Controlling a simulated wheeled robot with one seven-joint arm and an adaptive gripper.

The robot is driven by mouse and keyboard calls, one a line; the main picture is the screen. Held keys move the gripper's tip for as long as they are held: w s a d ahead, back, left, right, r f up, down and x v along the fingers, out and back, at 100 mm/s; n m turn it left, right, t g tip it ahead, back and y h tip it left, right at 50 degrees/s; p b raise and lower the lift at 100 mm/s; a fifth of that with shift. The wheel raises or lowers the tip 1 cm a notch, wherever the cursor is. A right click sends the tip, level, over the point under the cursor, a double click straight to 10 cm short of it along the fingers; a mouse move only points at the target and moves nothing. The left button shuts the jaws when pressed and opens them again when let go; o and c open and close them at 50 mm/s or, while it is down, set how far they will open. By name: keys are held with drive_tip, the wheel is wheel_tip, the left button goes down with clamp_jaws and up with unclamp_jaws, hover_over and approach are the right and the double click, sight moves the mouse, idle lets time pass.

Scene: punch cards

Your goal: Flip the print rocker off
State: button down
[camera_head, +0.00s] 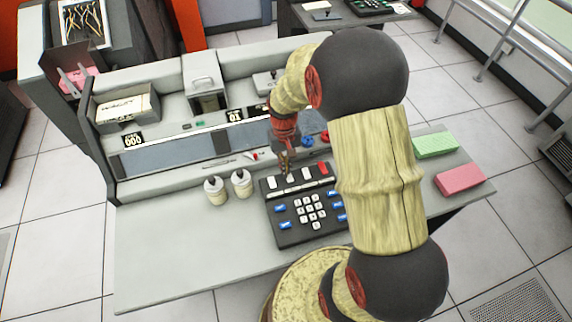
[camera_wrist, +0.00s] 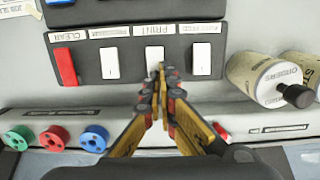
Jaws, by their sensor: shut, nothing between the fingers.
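The print rocker (camera_wrist: 154,54) is a white switch in a row on the dark keypad console. Its label, PRINT, sits above it in the wrist view. In the head view the print rocker (camera_head: 290,178) is second from the left in the row, partly behind my fingers. My gripper (camera_wrist: 158,74) is shut and empty, its fingertips overlapping the rocker's lower end in the wrist view. In the head view my gripper (camera_head: 287,172) points down at the same rocker. I cannot tell whether the tips touch it.
White rockers (camera_wrist: 201,58) (camera_wrist: 110,60) flank the print rocker, and a red rocker (camera_wrist: 66,67) lies farther left in the wrist view. Coloured knobs (camera_wrist: 93,137) sit on the machine behind.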

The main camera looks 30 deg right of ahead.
drive_tip(key=shift+s, duration=0.1)
drive_tip(key=shift+s+a+r+p, duration=0.2)
drive_tip(key=shift+s+r+p, duration=0.15)
drive_tip(key=shift+s, duration=0.25)
drive_tip(key=shift+r, duration=0.1)
wheel_tip(320, 180, up, 14)
drive_tip(key=w+p, duration=0.2)
drive_tip(key=p, duration=0.4)
drive_tip(key=shift+w+d+f, duration=0.25)
drive_tip(key=shift+w+d, duration=0.15)
